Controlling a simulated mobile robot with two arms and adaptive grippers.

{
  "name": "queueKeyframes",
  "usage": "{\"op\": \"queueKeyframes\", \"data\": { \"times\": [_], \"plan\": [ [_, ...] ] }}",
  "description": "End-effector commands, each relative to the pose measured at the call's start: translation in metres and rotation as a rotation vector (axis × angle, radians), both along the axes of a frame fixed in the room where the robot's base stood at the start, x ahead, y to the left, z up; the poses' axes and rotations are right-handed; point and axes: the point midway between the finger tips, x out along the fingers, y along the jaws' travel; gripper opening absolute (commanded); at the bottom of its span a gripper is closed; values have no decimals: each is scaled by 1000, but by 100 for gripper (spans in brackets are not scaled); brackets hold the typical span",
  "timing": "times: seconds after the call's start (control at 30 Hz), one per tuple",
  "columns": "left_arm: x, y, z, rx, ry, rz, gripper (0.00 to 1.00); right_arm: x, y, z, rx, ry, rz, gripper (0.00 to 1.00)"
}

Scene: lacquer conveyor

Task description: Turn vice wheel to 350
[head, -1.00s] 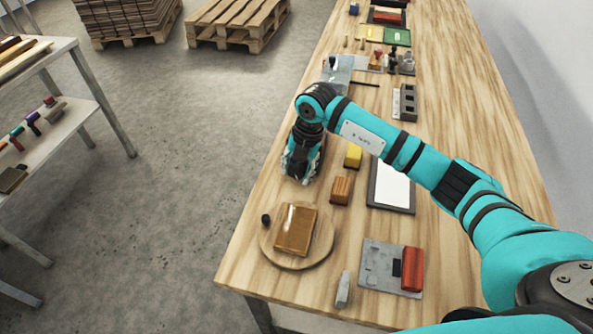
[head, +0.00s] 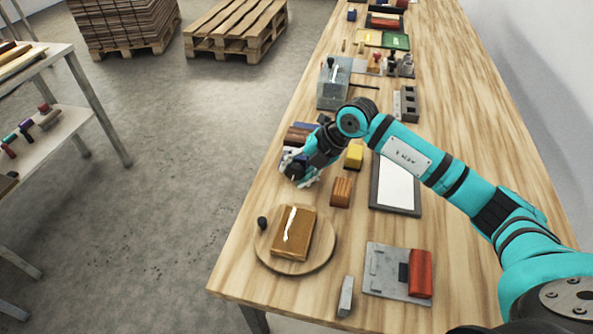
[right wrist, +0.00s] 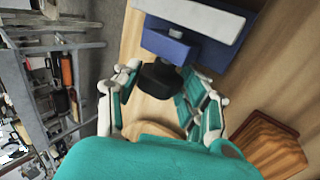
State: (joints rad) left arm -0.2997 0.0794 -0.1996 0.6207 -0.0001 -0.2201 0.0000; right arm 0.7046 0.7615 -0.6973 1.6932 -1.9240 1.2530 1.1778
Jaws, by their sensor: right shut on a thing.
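A blue vice (right wrist: 178,47) stands on the wooden workbench, with a grey block on top in the right wrist view. In the head view a blue part of the vice (head: 306,126) shows just behind my right gripper (head: 298,172), next to a brown block. The black vice wheel (right wrist: 160,84) sticks out from the vice towards my wrist. My right gripper (right wrist: 163,92) is shut on the wheel, with one finger on each side of it. I cannot read any angle on the wheel. My left gripper is not in view.
A round board (head: 322,256) with a brown block lies in front of the gripper. An orange-brown block (head: 341,192), a yellow block (head: 354,157) and a framed white panel (head: 396,186) lie to the right. A translucent box (head: 334,88) stands behind.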

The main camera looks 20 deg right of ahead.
Motion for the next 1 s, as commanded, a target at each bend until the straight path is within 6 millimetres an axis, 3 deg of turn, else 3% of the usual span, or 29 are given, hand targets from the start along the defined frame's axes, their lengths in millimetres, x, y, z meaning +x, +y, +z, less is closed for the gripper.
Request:
{"op": "queueKeyframes", "data": {
  "times": [0.17, 0.2, 0.37, 0.7, 1.0],
  "plan": [
    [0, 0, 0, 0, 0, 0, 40, 1, 0, 2, 1, -4, -2, 9],
    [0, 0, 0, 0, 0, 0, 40, 1, 0, 2, 0, -3, -2, 44],
    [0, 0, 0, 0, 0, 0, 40, 1, 0, 1, 0, -2, -1, 65],
    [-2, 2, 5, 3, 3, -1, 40, 0, 0, 2, -17, 12, 1, 66],
    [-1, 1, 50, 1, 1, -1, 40, 3, 6, 13, -244, 165, 3, 66]
  ]
}}
